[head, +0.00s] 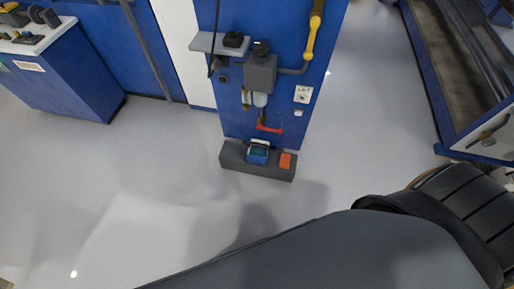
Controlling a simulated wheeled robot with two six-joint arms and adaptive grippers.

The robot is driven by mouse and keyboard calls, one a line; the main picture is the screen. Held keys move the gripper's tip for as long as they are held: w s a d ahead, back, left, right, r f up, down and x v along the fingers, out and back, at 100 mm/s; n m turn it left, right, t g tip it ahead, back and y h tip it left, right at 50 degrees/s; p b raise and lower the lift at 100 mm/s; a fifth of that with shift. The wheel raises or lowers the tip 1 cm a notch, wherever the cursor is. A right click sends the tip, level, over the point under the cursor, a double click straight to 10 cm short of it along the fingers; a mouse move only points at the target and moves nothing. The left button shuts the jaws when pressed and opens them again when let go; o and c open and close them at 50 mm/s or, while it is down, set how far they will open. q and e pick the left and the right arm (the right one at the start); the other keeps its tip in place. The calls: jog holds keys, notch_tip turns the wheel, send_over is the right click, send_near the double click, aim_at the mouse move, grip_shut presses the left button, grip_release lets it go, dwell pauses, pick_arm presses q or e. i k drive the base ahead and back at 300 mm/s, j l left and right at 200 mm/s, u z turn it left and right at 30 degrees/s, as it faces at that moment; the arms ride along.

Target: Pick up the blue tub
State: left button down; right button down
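A small blue tub (258,153) with a darker greenish inside sits on a dark grey ledge (230,156) at the foot of a blue machine column. It stands left of an orange item (285,160) on the same ledge, with a small gap between them. A white piece shows just behind the tub. Neither of my grippers is in view. A large dark grey part of my own arm fills the bottom right of the head view and hides the floor there.
The blue column (285,40) carries a grey box (260,73), a yellow handle (312,35) and a red lever (269,128) above the ledge. A blue cabinet (62,85) stands left, and a machine (440,110) right. The light floor (150,180) before the ledge is clear.

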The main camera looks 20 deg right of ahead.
aim_at(258, 150)
jog(key=i+j, duration=0.4)
jog(key=i, duration=0.2)
jog(key=i+j, duration=0.45)
jog(key=i, duration=0.15)
jog(key=z, duration=1.2)
jog(key=i+j, duration=0.05)
